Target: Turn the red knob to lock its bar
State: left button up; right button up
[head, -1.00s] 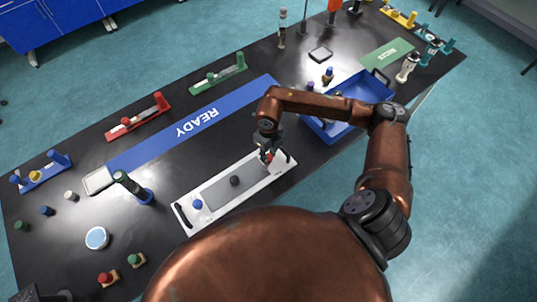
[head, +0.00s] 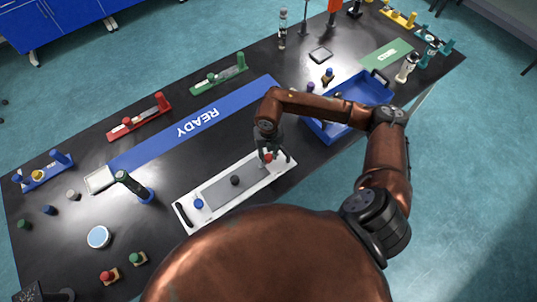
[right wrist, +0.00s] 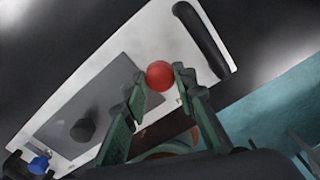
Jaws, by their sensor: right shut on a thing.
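A white plate (head: 187,196) with a grey panel (head: 215,193) lies on the black table near me. The red knob (head: 268,158) is at the plate's right end. In the right wrist view the red knob (right wrist: 160,75) sits between the fingertips, beside a black handle bar (right wrist: 203,40). My right gripper (head: 272,156) reaches down over that end; its green-sided fingers (right wrist: 157,88) are shut on the knob. A blue knob (head: 198,203) and a black knob (head: 235,180) are also on the plate. My left gripper does not show. I cannot tell the bar's lock state.
A blue tray (head: 322,133) stands just right of my gripper. A blue READY strip (head: 150,150) lies behind the plate. A dark green post on a blue base (head: 134,188) stands to the left. Red (head: 140,118) and green (head: 220,76) racks stand farther back.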

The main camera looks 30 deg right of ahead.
aim_at(268, 157)
dwell(0.4)
jog(key=o, duration=1.2)
jog(key=shift+c, duration=0.2)
notch_tip(268, 157, up, 12)
